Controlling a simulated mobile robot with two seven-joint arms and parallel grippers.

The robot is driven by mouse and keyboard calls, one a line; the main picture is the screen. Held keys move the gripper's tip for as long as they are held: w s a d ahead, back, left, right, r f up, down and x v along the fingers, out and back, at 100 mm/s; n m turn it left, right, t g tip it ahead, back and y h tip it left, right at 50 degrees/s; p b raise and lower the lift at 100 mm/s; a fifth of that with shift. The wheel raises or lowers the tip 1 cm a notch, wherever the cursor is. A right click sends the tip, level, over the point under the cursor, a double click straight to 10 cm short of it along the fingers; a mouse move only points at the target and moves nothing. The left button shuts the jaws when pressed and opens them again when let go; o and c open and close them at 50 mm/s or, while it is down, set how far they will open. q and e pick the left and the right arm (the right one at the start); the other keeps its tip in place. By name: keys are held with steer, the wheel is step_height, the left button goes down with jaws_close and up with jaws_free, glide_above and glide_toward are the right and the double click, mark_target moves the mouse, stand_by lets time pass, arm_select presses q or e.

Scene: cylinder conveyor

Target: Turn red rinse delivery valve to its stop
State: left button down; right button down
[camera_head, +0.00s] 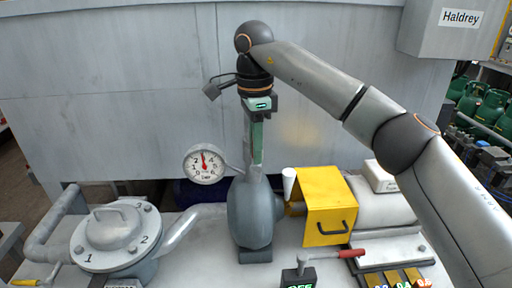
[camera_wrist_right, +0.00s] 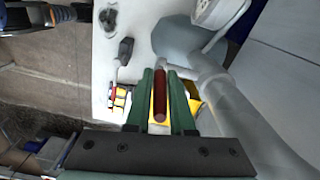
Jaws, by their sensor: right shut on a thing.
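My right gripper (camera_head: 256,165) reaches down over the grey bulb-shaped housing (camera_head: 254,215) in the middle of the head view. In the right wrist view its green fingers (camera_wrist_right: 162,88) are closed on a red bar-shaped handle (camera_wrist_right: 160,98), which lies lengthwise between them. I take this for the red rinse delivery valve's handle; in the head view the fingers hide it. The angle of the valve and its stop cannot be made out. My left gripper is in neither view.
A white dial gauge (camera_head: 204,163) stands close left of the gripper. A yellow guard (camera_head: 323,206) is close right. A red-gripped lever (camera_head: 338,254) is at the front by a dark display box (camera_head: 299,277). A round numbered lid (camera_head: 112,229) is at left.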

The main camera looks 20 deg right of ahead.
steer(key=c, duration=0.8)
jaws_free()
step_height(320, 180, up, 11)
steer(key=p, duration=0.3)
steer(key=shift+a+f, duration=0.15)
steer(key=shift+f, duration=0.05)
steer(key=shift+r, duration=0.95)
